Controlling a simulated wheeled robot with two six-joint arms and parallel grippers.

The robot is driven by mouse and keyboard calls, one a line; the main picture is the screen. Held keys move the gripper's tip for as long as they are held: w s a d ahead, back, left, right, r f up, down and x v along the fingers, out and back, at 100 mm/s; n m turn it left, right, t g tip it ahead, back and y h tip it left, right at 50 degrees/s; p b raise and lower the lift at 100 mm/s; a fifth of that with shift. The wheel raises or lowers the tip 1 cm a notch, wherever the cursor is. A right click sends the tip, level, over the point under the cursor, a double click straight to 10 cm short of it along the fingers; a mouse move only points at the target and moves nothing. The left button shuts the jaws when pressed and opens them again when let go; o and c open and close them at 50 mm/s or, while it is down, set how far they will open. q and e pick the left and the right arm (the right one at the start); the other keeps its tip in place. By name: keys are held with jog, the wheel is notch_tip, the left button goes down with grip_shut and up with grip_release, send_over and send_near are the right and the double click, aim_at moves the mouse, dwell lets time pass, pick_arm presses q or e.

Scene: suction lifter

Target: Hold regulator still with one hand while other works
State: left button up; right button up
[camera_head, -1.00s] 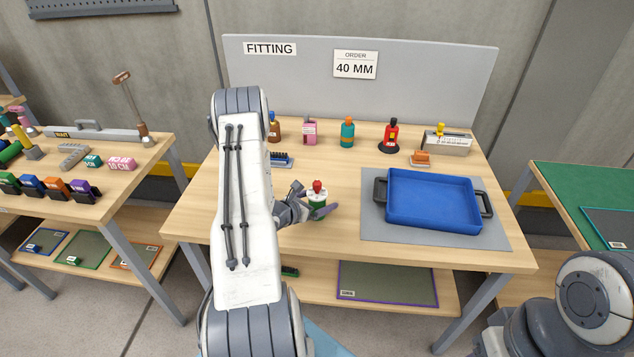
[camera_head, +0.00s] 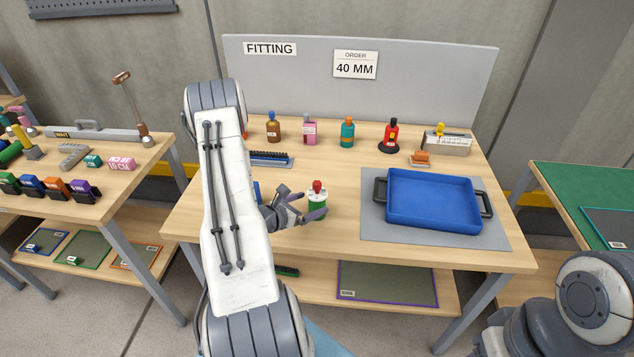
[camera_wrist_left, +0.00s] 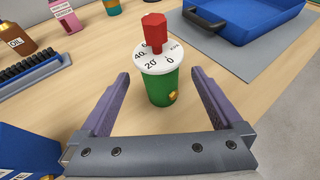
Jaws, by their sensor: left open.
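The regulator (camera_head: 317,202) stands upright near the front edge of the fitting table. It has a green body, a white dial marked with numbers and a red knob on top; it also shows in the left wrist view (camera_wrist_left: 162,82). My left gripper (camera_head: 308,208) is open. In the left wrist view its two purple fingers (camera_wrist_left: 158,78) point toward the regulator, one to each side, with gaps between them and the green body. My right gripper is not in view; only part of my right arm shows at the lower right.
A blue tray (camera_head: 433,203) with dark handles lies on a grey mat (camera_head: 376,228) to the right. Several bottles, including a teal one (camera_head: 347,133), stand along the back. A black brush-like strip (camera_head: 270,158) lies to the left. Bare wood lies between regulator and mat.

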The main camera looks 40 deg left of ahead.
pick_arm(q)
jog(key=shift+s+r, duration=0.1)
jog(key=shift+s, duration=0.2)
